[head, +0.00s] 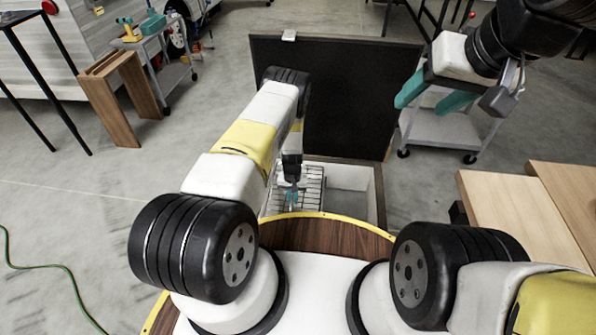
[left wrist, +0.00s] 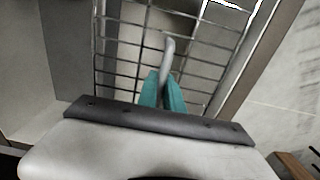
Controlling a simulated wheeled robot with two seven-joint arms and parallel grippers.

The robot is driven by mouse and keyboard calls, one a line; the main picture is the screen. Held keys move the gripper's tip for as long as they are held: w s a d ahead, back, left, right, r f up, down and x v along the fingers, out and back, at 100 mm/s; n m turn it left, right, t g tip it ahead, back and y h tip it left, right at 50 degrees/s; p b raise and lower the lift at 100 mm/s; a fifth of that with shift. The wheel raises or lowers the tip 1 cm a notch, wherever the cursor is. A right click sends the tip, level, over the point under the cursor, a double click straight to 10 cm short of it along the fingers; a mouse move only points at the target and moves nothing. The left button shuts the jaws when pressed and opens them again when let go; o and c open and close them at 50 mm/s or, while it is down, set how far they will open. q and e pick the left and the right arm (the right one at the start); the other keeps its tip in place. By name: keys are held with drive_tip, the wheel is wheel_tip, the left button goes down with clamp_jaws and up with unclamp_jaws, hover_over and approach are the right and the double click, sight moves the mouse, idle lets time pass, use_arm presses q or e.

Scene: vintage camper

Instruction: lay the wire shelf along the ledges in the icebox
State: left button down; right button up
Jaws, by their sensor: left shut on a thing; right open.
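The wire shelf (head: 313,185) is a metal grid in the left part of the opening of the icebox (head: 379,196), a pale-lined box with its dark lid raised. In the left wrist view the shelf (left wrist: 205,50) spreads beneath my gripper, its right side close along the icebox's dark rim (left wrist: 258,55). My left gripper (head: 291,197) is shut on the shelf, with a grey upright piece (left wrist: 168,52) at its teal fingertips (left wrist: 162,92). I cannot tell whether the shelf touches the ledges, which I cannot make out. My right gripper (head: 432,93) is open, empty and high at the right.
The raised lid (head: 345,95) stands behind the opening. A grey cart (head: 447,128) is behind it at the right, and a wooden table (head: 510,205) stands at the right. A wooden stand (head: 120,100) is at the left. The right part of the icebox looks empty.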

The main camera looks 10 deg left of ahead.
use_arm(q)
drive_tip(key=shift+f, duration=2.85)
drive_tip(key=shift+f, duration=0.6)
drive_tip(key=c, duration=1.4)
unclamp_jaws()
